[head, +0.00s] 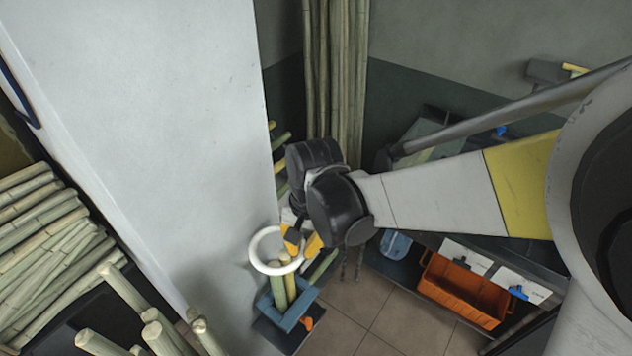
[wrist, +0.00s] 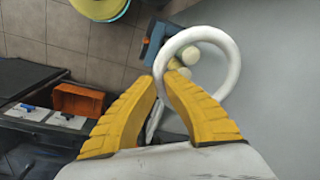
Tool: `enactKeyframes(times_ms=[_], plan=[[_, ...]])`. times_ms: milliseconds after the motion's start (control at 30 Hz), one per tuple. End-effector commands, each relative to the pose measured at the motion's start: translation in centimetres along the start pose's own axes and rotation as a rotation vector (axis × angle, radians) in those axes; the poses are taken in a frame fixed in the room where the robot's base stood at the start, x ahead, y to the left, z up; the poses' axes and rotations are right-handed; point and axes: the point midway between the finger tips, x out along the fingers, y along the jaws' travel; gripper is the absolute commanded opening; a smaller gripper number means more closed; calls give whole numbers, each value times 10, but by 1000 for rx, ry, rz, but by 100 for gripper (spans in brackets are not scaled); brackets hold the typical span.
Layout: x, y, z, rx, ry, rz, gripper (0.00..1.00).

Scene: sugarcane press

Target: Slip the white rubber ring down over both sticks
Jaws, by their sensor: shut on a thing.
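My gripper (head: 300,242), with yellow fingers, is shut on the white rubber ring (head: 253,252) at one side of its rim. The ring also shows in the wrist view (wrist: 235,70), reaching out beyond the fingertips (wrist: 164,82). Two pale green sticks (head: 280,291) stand close together, slightly tilted, in a blue holder (head: 303,298). In both views the stick tops (wrist: 190,56) show inside the ring's opening. I cannot tell whether the ring is around the tops or just above them. The lower sticks are hidden in the wrist view.
A large white wall or panel (head: 180,120) stands close on the left of the ring. Cane bundles (head: 50,230) lie at far left, and tall canes (head: 337,80) stand behind my gripper. An orange crate (head: 462,290) sits at right. Tiled floor (head: 400,325) is open in front.

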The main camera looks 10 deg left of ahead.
Motion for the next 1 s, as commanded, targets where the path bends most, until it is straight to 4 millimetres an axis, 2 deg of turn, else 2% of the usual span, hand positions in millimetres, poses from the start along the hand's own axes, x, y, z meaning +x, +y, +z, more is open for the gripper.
enactKeyframes(times_ms=[1000], plan=[[69,8,0,0,0,0,0]])
